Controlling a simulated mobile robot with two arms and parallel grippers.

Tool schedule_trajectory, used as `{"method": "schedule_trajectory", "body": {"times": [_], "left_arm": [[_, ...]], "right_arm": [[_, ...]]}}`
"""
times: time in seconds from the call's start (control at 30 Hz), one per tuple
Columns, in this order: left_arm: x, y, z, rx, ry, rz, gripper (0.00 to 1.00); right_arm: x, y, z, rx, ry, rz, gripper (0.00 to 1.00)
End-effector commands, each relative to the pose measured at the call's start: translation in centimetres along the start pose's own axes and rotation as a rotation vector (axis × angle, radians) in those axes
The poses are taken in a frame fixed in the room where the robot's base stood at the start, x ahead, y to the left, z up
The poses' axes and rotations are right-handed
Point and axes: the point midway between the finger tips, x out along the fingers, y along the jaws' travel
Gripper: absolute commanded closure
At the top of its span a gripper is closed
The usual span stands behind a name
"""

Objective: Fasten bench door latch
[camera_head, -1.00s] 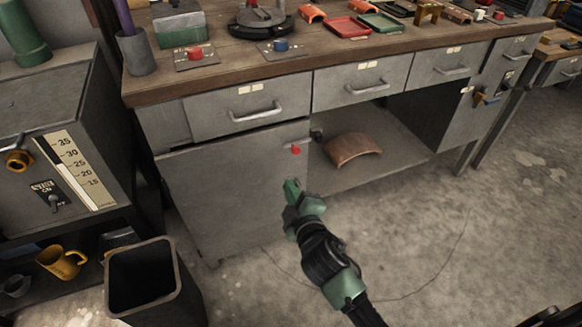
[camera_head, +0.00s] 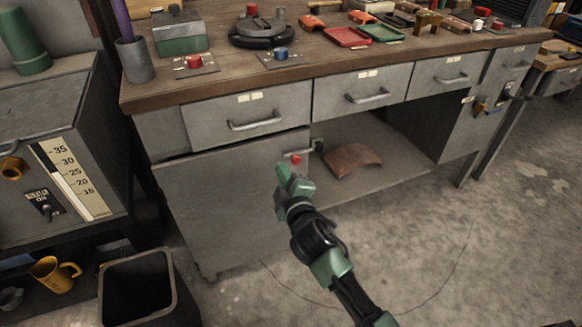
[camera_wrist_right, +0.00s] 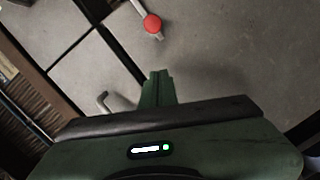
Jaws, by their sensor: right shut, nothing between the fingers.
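The bench door (camera_head: 228,215) is a grey panel at the left under the workbench, and it looks closed or nearly so. The latch (camera_head: 295,160), with a red knob, sits at the door's upper right edge; the knob also shows in the right wrist view (camera_wrist_right: 153,23) with a pale lever arm beside it. My right gripper (camera_head: 282,170) is shut and empty, just below and left of the knob. In the wrist view its fingertips (camera_wrist_right: 158,76) point toward the door, apart from the knob. My left gripper is not in view.
Drawers with handles (camera_head: 255,122) run above the door. A curved brown piece (camera_head: 352,160) lies on the open shelf right of the latch. A dark bin (camera_head: 140,290) stands on the floor at lower left. The floor right of my arm is clear.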

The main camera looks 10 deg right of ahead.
Motion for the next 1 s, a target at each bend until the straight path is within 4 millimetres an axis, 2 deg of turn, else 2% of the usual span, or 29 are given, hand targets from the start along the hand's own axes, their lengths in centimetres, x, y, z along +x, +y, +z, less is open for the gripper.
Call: {"method": "schedule_trajectory", "body": {"times": [0.03,0.17,0.2,0.4,0.9,1.0], "left_arm": [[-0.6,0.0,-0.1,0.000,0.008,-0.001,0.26],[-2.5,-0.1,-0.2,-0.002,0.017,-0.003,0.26],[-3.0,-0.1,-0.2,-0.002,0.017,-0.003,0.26],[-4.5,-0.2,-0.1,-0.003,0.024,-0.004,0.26],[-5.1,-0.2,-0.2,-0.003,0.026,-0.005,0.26],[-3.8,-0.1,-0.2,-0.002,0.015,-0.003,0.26]], "right_arm": [[1.2,-0.1,0.0,0.000,0.001,0.002,1.00],[3.8,-0.1,0.0,0.000,0.001,0.002,1.00],[3.7,-0.2,1.1,-0.004,-0.003,-0.001,1.00],[4.2,-0.1,3.4,-0.002,-0.001,-0.001,1.00],[4.3,0.1,4.0,0.001,0.000,-0.001,1.00],[4.4,0.6,4.8,-0.002,-0.002,-0.001,1.00]]}}
